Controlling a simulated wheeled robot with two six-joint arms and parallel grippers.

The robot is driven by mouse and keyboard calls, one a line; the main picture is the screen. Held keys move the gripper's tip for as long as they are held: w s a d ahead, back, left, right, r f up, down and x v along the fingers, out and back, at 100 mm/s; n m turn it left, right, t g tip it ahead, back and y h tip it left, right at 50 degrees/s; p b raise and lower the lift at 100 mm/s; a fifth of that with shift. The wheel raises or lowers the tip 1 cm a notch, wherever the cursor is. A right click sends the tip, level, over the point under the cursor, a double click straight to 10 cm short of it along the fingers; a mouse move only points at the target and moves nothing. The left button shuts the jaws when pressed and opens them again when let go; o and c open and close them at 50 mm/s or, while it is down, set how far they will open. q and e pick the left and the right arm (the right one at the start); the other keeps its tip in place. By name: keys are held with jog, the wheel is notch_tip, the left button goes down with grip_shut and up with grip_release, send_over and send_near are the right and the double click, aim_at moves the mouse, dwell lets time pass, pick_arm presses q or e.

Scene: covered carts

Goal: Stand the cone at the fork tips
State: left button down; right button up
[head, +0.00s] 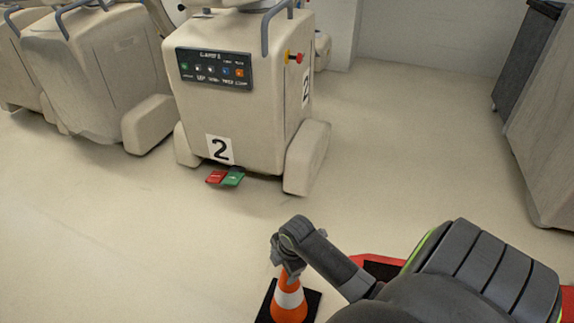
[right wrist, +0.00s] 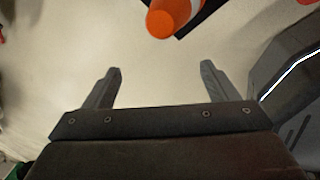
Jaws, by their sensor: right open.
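The orange cone (head: 288,303) with a white band stands upright on its black square base at the bottom of the head view, cut by the frame edge. It also shows in the right wrist view (right wrist: 172,14) at the top edge, beyond my fingers. My right gripper (right wrist: 161,80) is open and empty, with bare floor between its fingers. In the head view the right gripper (head: 291,272) points down at the cone's top; I cannot tell whether it touches. No fork tips can be made out for certain. My left gripper is out of view.
A beige cart marked 2 (head: 238,105) stands ahead, with a red pedal (head: 216,177) and a green pedal (head: 233,177) at its foot. A red-edged black shape (head: 380,268) lies partly behind my arm. The middle floor is clear.

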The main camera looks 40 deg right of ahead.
jog(key=s+a+r+m+t, duration=0.2)
jog(key=r+m+t, duration=0.1)
jog(key=r+m, duration=0.2)
jog(key=s+a+r+m+t, duration=0.1)
jog(key=s+r+m+t, duration=0.2)
jog(key=r+m, duration=0.3)
jog(key=s+a+r+m+t+h, duration=0.1)
jog(key=s+a+r+m+t, duration=0.1)
jog(key=r+m+t, duration=0.3)
notch_tip(320, 180, up, 4)
jog(key=shift+s+a+f+m, duration=0.1)
jog(key=shift+s+a+m, duration=0.15)
jog(key=shift+a+m, duration=0.1)
